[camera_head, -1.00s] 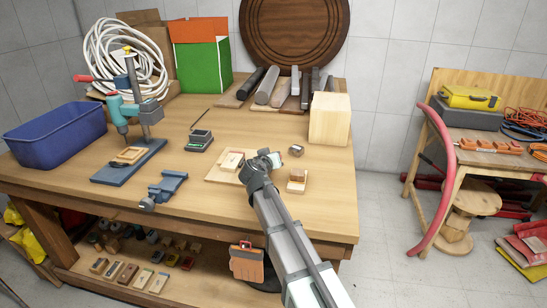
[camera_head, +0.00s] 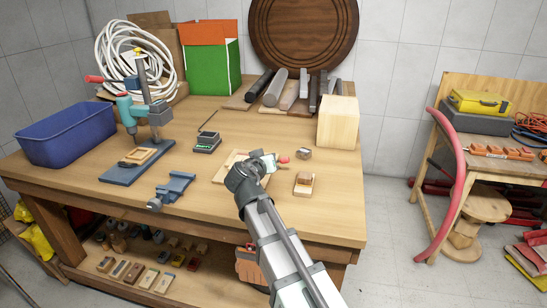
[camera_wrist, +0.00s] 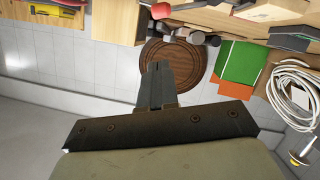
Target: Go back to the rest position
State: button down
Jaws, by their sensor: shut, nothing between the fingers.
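My gripper (camera_head: 266,163) is at the end of my arm above the right half of the workbench, seen from behind in the head view, with its fingers mostly hidden by the wrist. In the wrist view the two fingers (camera_wrist: 157,86) lie together, shut and empty. That view is upside down and looks across toward the back wall. The coiled white hose (camera_head: 135,55) leans at the back left of the bench, far from my gripper. It also shows at the right of the wrist view (camera_wrist: 292,92).
On the workbench (camera_head: 100,190) stand a blue bin (camera_head: 68,138), a drill press (camera_head: 146,115), a blue vise (camera_head: 172,190), a green box (camera_head: 212,62) and a pale wooden block (camera_head: 338,122). A board (camera_head: 228,168) lies beneath my gripper. A red curved hose (camera_head: 452,195) hangs at the right-hand table.

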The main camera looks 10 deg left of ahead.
jog(key=shift+s+r, duration=0.2)
jog(key=shift+s, duration=0.4)
